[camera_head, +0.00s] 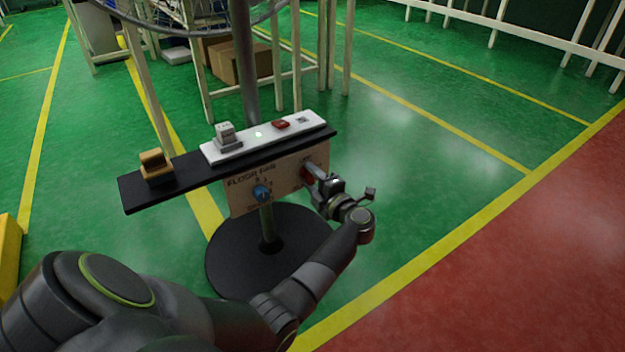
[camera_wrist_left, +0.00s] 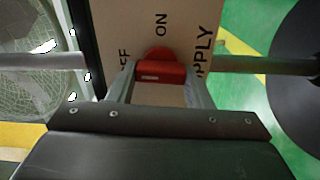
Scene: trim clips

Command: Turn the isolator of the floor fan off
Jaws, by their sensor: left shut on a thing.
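The floor fan's tan control panel (camera_head: 240,204), marked "FLOOR FAN", is fixed to a pole on a round black base (camera_head: 225,262). The red isolator knob (camera_head: 307,175) is at the panel's right end. In the left wrist view, the red knob (camera_wrist_left: 160,73) sits between the fingers, with "ON" beyond it, "FF" of a partly hidden word at left and "PPLY" at right. My left gripper (camera_head: 315,171) is shut on this knob; its fingers (camera_wrist_left: 160,88) hide part of the panel. I cannot tell exactly which mark the knob points at. My right gripper is out of view.
A blue knob (camera_head: 261,193) is left of the isolator on the panel. Above runs a black shelf (camera_head: 190,176) with a yellow-brown block (camera_head: 156,166) and a white strip (camera_head: 262,137) bearing a grey switch and red button. Green floor (camera_head: 440,170) is clear at right.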

